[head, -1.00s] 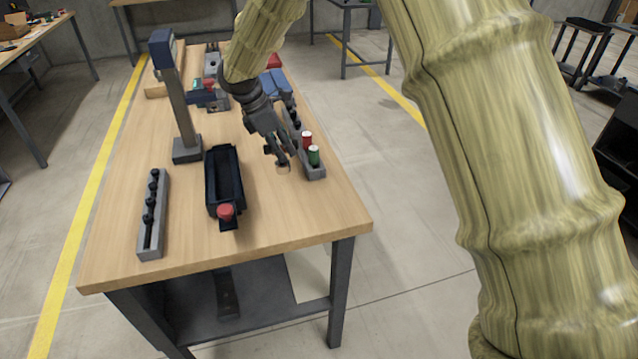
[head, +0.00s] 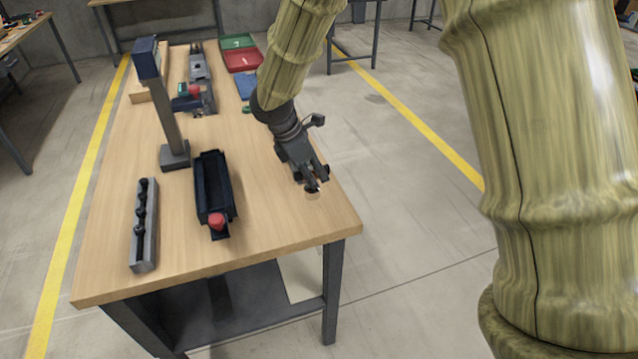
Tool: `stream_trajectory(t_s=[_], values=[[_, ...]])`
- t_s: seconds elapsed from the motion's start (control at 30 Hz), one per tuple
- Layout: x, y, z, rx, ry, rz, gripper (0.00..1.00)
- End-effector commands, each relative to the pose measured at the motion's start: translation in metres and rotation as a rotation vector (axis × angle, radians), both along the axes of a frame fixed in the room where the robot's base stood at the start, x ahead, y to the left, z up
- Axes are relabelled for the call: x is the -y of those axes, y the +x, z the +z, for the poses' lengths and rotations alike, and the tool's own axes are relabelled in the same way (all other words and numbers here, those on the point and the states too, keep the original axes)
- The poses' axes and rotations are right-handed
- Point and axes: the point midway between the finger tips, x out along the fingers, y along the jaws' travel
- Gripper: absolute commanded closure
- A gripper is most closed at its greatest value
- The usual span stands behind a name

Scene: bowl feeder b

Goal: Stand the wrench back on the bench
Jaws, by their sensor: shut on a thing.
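My gripper (head: 314,184) is low over the right edge of the bench (head: 265,215), its fingers pointing down. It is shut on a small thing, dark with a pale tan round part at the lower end. The thing is mostly hidden by the fingers, so I cannot tell whether it is the wrench. I also cannot tell whether it touches the bench top. No other thing in view is clearly a wrench.
A dark bin (head: 203,190) with a red knob (head: 216,221) lies mid-bench. A grey rack with black knobs (head: 145,230) is at left. A post (head: 172,110) stands behind. Red (head: 243,60) and green (head: 236,42) trays are at the back. The bench's front right is clear.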

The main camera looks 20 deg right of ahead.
Motion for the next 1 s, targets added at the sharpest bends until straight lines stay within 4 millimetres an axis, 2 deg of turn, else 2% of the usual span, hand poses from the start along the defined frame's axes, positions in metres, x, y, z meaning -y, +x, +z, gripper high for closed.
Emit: stream_trajectory(t_s=[0.3, 0.6, 0.97, 1.0], values=[[0.011, -0.015, -0.002, -0.001, 0.001, 0.000, 1.00], [0.010, -0.013, -0.035, -0.001, 0.001, 0.002, 1.00], [0.010, -0.013, -0.039, 0.001, 0.000, 0.001, 1.00], [0.010, -0.013, -0.039, 0.001, 0.001, 0.001, 0.77]])
